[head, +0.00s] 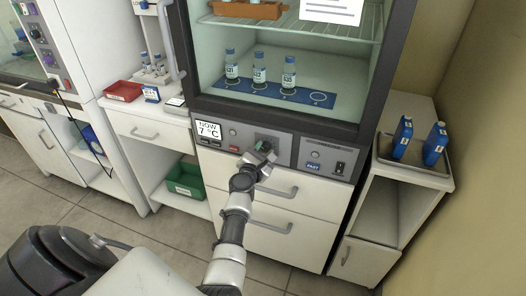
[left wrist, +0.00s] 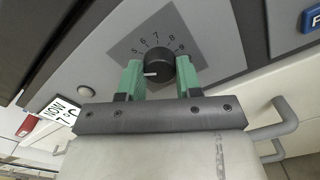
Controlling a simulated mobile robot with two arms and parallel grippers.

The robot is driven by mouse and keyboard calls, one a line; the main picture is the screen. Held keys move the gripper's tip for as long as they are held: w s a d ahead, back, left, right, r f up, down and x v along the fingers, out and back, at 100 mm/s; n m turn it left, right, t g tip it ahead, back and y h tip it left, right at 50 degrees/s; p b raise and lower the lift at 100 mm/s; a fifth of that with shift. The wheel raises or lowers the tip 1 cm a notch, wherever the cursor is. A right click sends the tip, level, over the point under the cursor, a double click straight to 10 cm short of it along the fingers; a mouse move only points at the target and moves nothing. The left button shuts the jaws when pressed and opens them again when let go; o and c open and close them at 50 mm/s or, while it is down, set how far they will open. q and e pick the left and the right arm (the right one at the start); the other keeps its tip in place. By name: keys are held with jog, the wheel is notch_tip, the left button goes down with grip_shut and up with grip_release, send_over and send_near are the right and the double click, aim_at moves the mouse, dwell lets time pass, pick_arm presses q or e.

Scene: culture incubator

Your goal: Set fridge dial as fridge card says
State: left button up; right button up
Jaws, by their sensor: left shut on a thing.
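The fridge dial (left wrist: 163,66) is a black round knob with a white mark, on a grey plate numbered 5 to 9. The mark points left in the left wrist view, near the 5 side; its exact setting is hard to tell. My left gripper (left wrist: 160,78) is shut on the dial, its green fingers on either side. In the head view my left gripper (head: 261,152) covers most of the dial. The fridge display (head: 208,130) reads "NOW 7 °C". A white card (head: 331,10) hangs at the top of the fridge, cut off, its text unreadable. My right gripper is not in view.
Drawer handles (head: 275,191) stick out below the panel. A side cabinet at right holds a tray (head: 412,174) with two blue bottles. A green bin (head: 185,181) sits at left.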

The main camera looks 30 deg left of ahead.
pick_arm(q)
jog(key=o, duration=0.9)
jog(key=shift+s, duration=0.1)
jog(key=p+v, duration=0.1)
jog(key=v, duration=0.6)
jog(key=shift+s, duration=0.15)
